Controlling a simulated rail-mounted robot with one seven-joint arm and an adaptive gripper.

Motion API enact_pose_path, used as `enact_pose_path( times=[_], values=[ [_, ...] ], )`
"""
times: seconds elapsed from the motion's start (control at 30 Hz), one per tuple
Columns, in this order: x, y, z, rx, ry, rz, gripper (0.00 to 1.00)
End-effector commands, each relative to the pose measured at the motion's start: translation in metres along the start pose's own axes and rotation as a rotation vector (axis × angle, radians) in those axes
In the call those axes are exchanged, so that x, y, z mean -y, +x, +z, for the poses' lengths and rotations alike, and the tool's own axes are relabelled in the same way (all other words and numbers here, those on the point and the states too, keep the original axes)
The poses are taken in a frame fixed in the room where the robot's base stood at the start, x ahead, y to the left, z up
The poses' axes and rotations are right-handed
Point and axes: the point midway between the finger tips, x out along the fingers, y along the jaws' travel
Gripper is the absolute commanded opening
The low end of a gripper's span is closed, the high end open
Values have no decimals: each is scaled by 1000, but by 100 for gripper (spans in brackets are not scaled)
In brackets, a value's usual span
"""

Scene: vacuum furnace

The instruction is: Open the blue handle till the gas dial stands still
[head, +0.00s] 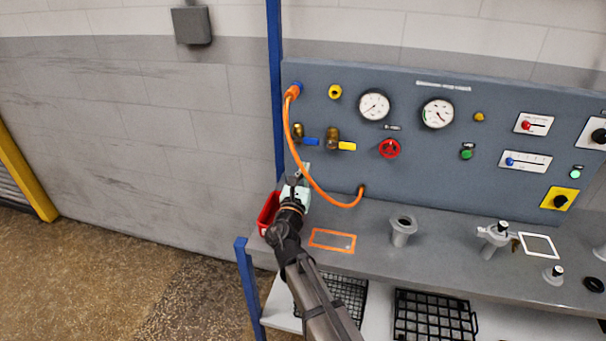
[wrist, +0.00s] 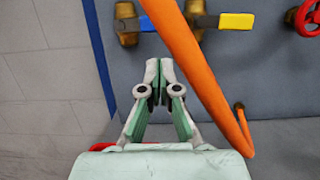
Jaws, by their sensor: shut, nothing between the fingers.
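The blue handle (head: 311,142) is a short lever on a brass valve (head: 298,131) at the left of the grey panel. It lies roughly level, pointing right. In the wrist view the blue handle (wrist: 147,23) is partly hidden behind the orange hose. Two round white dials, a left one (head: 373,106) and a right one (head: 437,113), sit higher on the panel. Which is the gas dial, and whether its needle moves, I cannot tell. My gripper (head: 304,169) is shut and empty, below the blue handle and apart from it. Its fingertips (wrist: 159,66) meet in the wrist view.
A yellow handle (head: 347,146) and a red handwheel (head: 389,148) are to the right. A red bin (head: 268,213) stands at the bench's left end. A blue post (head: 275,90) borders the panel.

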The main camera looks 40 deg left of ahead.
Motion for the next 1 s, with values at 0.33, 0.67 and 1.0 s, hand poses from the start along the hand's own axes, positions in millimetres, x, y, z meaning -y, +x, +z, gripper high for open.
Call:
enact_pose_path(
  times=[0.33,0.67,1.0],
  values=[
    [-1,58,1,0,0,-2,0],
    [0,67,0,0,0,0,0],
    [10,70,0,0,-20,-7,0]
  ],
)
